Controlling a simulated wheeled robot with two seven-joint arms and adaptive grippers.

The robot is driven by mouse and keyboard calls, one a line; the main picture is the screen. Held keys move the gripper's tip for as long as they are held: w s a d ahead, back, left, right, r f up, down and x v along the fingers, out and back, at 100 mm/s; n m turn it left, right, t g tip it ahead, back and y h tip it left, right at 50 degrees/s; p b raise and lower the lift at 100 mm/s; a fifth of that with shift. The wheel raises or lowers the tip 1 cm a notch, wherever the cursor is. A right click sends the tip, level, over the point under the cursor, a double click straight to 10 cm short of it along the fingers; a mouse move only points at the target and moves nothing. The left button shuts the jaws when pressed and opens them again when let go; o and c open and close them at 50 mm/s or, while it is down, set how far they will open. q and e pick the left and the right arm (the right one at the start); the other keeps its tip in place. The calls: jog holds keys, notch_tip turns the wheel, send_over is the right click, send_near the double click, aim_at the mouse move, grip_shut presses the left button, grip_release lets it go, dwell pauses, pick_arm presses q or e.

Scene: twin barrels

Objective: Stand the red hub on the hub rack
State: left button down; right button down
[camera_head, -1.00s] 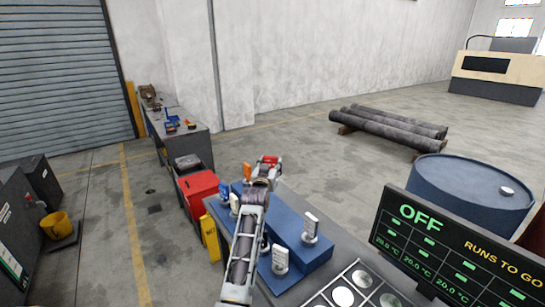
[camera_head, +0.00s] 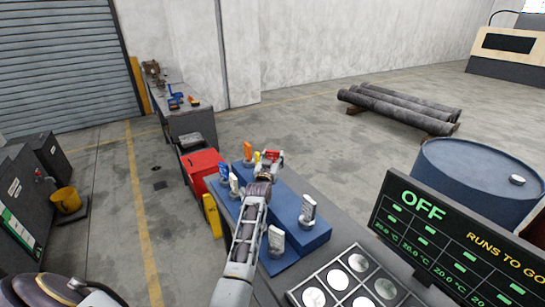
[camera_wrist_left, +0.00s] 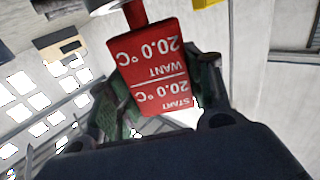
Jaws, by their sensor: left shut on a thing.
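The red hub (camera_head: 273,155) is in my left gripper (camera_head: 266,166), above the far part of the blue stepped hub rack (camera_head: 312,234). In the left wrist view the red hub (camera_wrist_left: 154,72) shows its label, upside down, with 20.0 °C twice. The fingers of the left gripper (camera_wrist_left: 155,105) are shut on it from both sides. My arm hides part of the rack. My right gripper is not seen.
A tray with round silver discs (camera_head: 338,280) lies on the bench near the rack. A dark panel reading OFF (camera_head: 455,240) stands at right, before a blue barrel (camera_head: 480,185). A red box (camera_head: 203,166) is left of the rack.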

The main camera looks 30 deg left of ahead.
pick_arm(q)
jog(key=shift+w+r, duration=0.15)
jog(key=shift+f, duration=0.2)
jog(key=shift+f+b, duration=0.85)
jog(key=shift+b, duration=0.15)
jog(key=shift+f+b, duration=1.05)
jog(key=shift+f, duration=0.15)
jog(key=shift+f+b, duration=1.05)
jog(key=shift+f, duration=0.1)
jog(key=shift+f, duration=0.1)
jog(key=shift+f+b, duration=0.3)
jog(key=shift+f, duration=0.25)
